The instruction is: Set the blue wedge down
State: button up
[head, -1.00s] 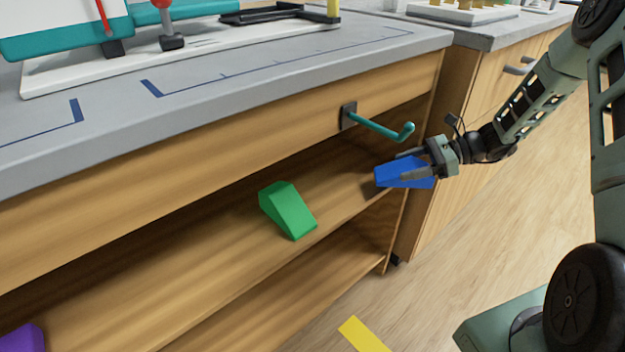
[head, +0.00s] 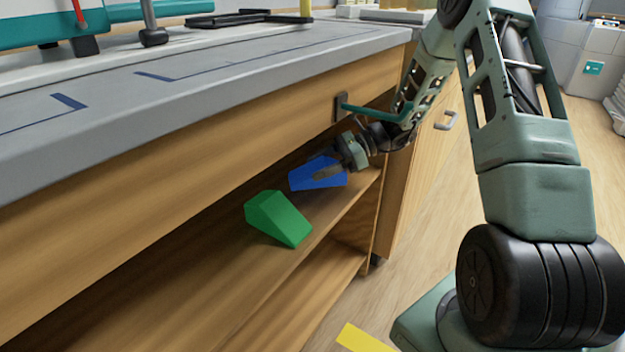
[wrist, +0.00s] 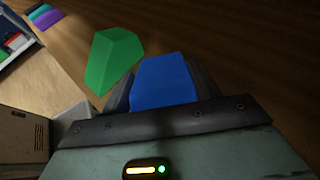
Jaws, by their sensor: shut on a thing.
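The blue wedge (head: 316,174) is between the fingers of my gripper (head: 328,172), inside the upper open shelf under the counter. My gripper is shut on it. In the wrist view the blue wedge (wrist: 163,82) shows between the two dark fingers (wrist: 163,90). I cannot tell whether its underside touches the shelf board. A green wedge (head: 278,218) stands on the shelf to its left and nearer the camera; it also shows in the wrist view (wrist: 112,60).
A teal hook-shaped handle (head: 375,113) sticks out from the counter front just above my wrist. The shelf board (head: 180,285) is bare left of the green wedge. A lower shelf (head: 315,300) lies below. A yellow floor strip (head: 362,339) is at the bottom.

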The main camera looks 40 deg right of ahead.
jog(key=shift+d+f+b, duration=0.2)
jog(key=shift+f+b, duration=1.05)
jog(key=shift+f, duration=0.3)
jog(key=shift+f, duration=0.15)
jog(key=o, duration=1)
jog(key=shift+c, duration=0.2)
